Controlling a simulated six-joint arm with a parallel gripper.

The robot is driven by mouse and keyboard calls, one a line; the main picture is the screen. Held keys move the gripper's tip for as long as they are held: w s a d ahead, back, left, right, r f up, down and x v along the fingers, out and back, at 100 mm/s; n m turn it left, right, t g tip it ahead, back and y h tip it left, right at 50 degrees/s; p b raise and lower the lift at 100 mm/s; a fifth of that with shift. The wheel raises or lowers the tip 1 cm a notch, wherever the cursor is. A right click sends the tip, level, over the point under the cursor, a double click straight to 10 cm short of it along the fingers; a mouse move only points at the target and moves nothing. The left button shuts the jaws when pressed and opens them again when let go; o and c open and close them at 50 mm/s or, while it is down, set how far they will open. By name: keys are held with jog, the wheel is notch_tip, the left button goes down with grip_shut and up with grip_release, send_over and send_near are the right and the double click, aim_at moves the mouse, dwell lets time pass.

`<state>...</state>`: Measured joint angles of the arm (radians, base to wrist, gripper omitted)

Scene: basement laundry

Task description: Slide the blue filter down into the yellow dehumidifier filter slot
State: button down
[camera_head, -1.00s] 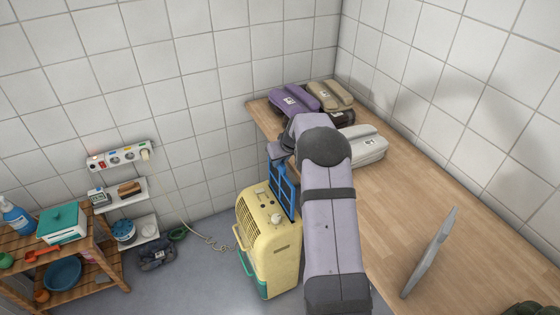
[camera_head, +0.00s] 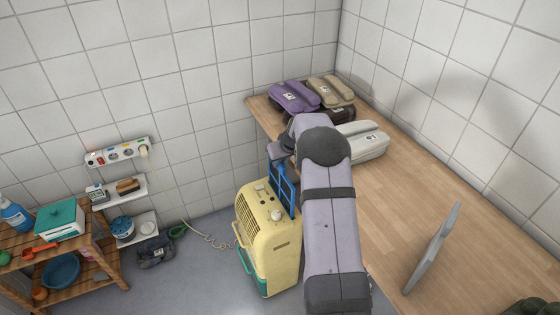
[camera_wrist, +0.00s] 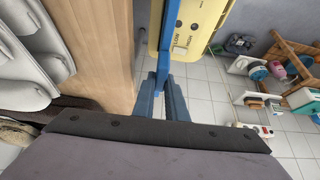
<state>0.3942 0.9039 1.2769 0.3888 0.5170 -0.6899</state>
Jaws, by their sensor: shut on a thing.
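The yellow dehumidifier (camera_head: 268,245) stands on the floor left of my arm in the head view. Its yellow top also shows in the wrist view (camera_wrist: 197,25). The blue filter (camera_head: 283,187), an open-grid frame, stands roughly upright at the right edge of the dehumidifier's top. I cannot tell whether its lower edge is inside the slot or beside it. In the wrist view I see the filter (camera_wrist: 162,62) edge-on, between my fingers. My gripper (camera_wrist: 168,88) is shut on its upper end. In the head view, my arm hides most of the gripper.
A wooden shelf (camera_head: 103,262) stands at the left. Open floor (camera_head: 200,275) lies between shelf and dehumidifier.

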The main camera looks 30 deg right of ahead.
aim_at(280, 179)
jog(key=shift+f+b, duration=3.9)
jog(key=shift+f, duration=0.8)
jog(key=shift+r, duration=0.2)
jog(key=shift+r+p, duration=3.5)
jog(key=shift+r, duration=1.75)
